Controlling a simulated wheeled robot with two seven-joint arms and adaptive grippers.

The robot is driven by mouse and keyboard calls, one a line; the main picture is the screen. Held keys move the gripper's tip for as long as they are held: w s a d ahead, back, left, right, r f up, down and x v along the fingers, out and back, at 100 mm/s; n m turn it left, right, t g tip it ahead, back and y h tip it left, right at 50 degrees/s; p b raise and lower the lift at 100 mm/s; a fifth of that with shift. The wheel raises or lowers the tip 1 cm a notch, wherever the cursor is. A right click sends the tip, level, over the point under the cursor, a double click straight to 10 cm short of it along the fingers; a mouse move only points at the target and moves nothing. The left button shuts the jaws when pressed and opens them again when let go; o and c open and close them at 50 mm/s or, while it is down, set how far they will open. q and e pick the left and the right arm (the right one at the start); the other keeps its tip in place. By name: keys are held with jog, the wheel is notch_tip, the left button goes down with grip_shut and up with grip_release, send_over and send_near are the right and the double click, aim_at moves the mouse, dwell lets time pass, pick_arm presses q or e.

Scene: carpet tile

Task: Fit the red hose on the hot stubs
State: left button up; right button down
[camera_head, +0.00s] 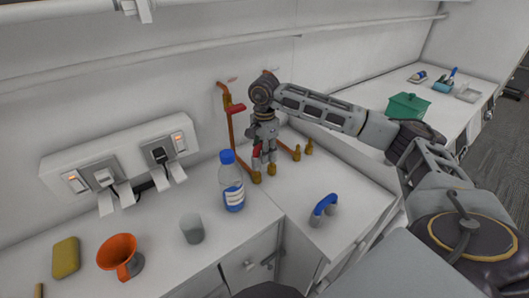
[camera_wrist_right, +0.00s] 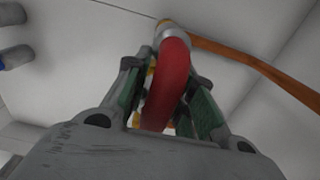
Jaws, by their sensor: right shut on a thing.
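My right gripper (camera_head: 262,160) points down at the copper pipes against the wall. It is shut on the red hose (camera_head: 256,154). In the right wrist view the red hose (camera_wrist_right: 168,85) runs between the two fingers, with a grey collar (camera_wrist_right: 170,32) at its upper end. Two brass stubs (camera_head: 257,177) (camera_head: 271,169) show just below the gripper. Whether the hose ends touch or sit on them is hidden. A copper pipe with a red valve handle (camera_head: 236,107) rises left of the gripper. My left gripper is not in view.
Two more brass stubs (camera_head: 296,153) (camera_head: 309,148) stand to the right. A blue hose (camera_head: 325,206) with grey ends lies on the counter. A water bottle (camera_head: 231,184) stands close left of the gripper, near a grey cup (camera_head: 191,228) and orange funnel (camera_head: 119,255).

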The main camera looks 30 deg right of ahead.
jog(key=shift+f+b, duration=0.95)
jog(key=shift+f, duration=0.45)
dwell(0.4)
jog(key=c, duration=1.1)
grip_release()
jog(key=shift+r, duration=6)
